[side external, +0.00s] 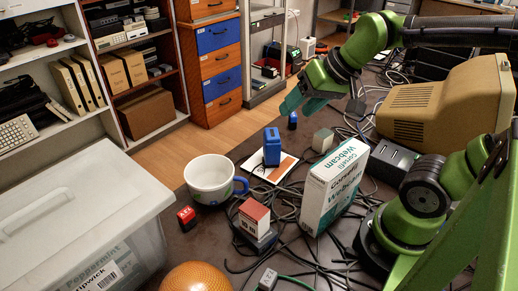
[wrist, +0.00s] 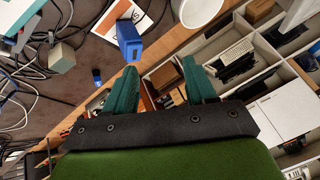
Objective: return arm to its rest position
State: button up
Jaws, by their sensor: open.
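My gripper (side external: 298,106) is raised above the far part of the dark table, behind the blue block (side external: 272,146) and the mug. Its teal fingers are apart with nothing between them. In the wrist view the open fingers of my gripper (wrist: 158,84) show at the middle, with the floor and shelves beyond. The blue block also shows in the wrist view (wrist: 129,41), beyond the left finger and apart from it.
A white mug (side external: 211,180), a red die (side external: 187,218), a webcam box (side external: 333,187), a red-and-white block (side external: 254,216) and a beige monitor (side external: 440,104) stand among loose cables. A lidded plastic bin (side external: 90,215) is at front left. The air around my gripper looks clear.

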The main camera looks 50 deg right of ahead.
jog(key=shift+n+t+y, duration=0.3)
jog(key=shift+n+y, duration=0.1)
jog(key=shift+n, duration=0.1)
jog(key=s+a, duration=0.1)
jog(key=s, duration=0.1)
jog(key=s+a, duration=0.1)
jog(key=a, duration=0.1)
jog(key=shift+s, duration=0.4)
